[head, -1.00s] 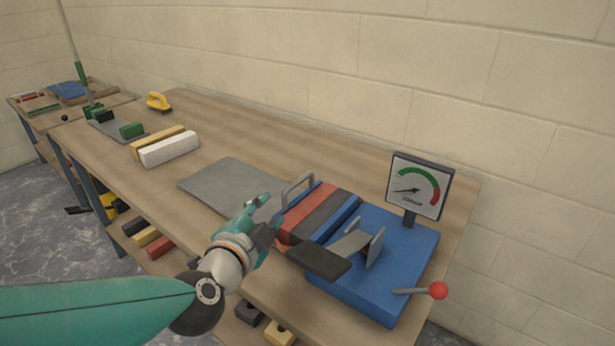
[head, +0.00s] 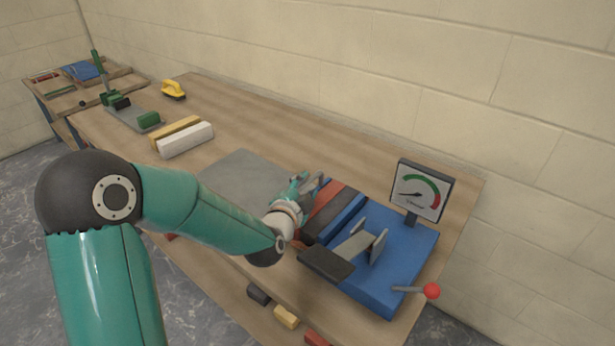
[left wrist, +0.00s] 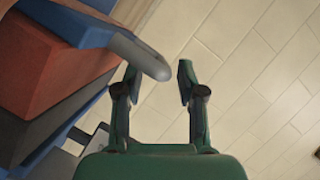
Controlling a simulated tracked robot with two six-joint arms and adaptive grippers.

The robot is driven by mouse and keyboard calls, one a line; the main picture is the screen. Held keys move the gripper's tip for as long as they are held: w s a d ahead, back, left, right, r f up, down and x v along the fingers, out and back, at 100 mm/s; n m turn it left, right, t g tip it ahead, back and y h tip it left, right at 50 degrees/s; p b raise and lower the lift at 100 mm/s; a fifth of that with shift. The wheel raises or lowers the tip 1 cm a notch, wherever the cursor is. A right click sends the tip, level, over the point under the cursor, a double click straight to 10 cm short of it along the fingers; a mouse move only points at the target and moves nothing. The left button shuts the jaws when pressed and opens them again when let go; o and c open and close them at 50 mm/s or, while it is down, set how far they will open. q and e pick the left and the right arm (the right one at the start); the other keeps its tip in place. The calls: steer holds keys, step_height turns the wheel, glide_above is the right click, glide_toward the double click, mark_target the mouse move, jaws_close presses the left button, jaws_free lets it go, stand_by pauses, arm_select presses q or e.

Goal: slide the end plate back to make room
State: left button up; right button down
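The end plate is a blue plate with a grey loop handle, at the left end of the block stack; the gripper mostly hides it in the head view. In the left wrist view the blue plate (left wrist: 75,22) is at upper left, and its handle (left wrist: 138,50) reaches to the space between my fingertips. My left gripper (left wrist: 160,78) is open, its fingers apart; in the head view the gripper (head: 312,183) is at the handle. Contact is unclear. Beside the plate are a red block (head: 328,207) and a dark block (head: 337,216). My right gripper is not in view.
The blue press base (head: 405,255) carries a gauge (head: 420,190) and a red-knobbed lever (head: 431,291). A grey sheet (head: 240,178) lies flat left of the stack. White (head: 187,140) and yellow (head: 178,130) bars lie farther left. A wall runs behind the bench.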

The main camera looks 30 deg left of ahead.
arm_select(q)
steer(key=shift+x, duration=1.65)
jaws_close()
